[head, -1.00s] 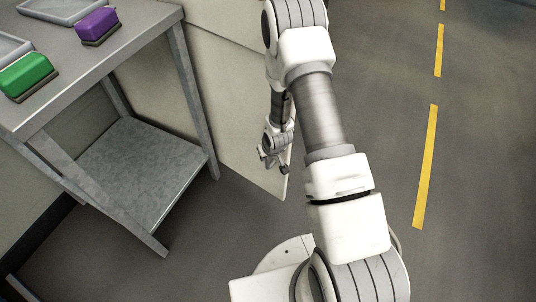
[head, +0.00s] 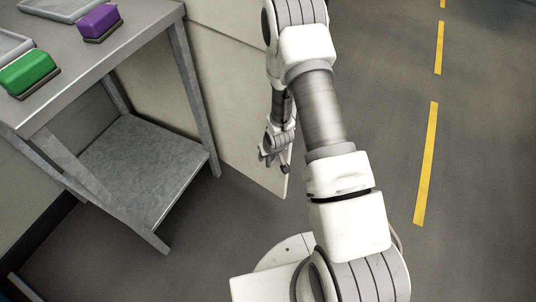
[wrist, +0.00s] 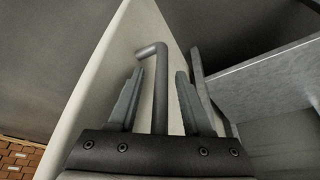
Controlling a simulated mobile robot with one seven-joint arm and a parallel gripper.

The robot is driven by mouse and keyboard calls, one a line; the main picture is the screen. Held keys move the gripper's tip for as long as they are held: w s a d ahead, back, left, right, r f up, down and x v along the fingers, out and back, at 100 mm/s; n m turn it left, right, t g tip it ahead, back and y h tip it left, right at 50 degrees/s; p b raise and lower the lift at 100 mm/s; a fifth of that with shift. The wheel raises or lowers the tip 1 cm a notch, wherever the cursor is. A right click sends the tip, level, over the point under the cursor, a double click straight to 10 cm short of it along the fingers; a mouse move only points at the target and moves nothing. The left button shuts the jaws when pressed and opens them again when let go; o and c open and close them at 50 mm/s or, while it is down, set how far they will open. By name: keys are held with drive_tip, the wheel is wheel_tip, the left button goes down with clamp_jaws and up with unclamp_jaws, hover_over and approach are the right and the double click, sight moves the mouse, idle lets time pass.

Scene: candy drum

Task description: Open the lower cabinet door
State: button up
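The lower cabinet door is a cream panel (head: 235,120) below a seam, between the metal table and my arm. In the wrist view it is a pale panel (wrist: 95,105) with its edge toward the left. A grey bent bar handle (wrist: 160,88) stands out from it. My gripper (wrist: 157,95) has its two fingers apart, one on each side of the handle, with gaps showing. In the head view my gripper (head: 272,155) is small, beside the door's lower right part. Whether the door stands ajar I cannot tell for sure.
A metal table (head: 110,65) with a lower shelf (head: 145,165) stands left of the door. A green block (head: 28,72), a purple block (head: 97,22) and trays lie on top. Open floor (head: 480,150) with yellow dashes lies to the right.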

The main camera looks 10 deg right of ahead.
drive_tip(key=shift+a, duration=0.1)
drive_tip(key=shift+r, duration=0.25)
drive_tip(key=a+p+v, duration=0.1)
drive_tip(key=p+v, duration=0.5)
drive_tip(key=v, duration=1.1)
drive_tip(key=shift+d, duration=0.5)
drive_tip(key=shift+r, duration=0.1)
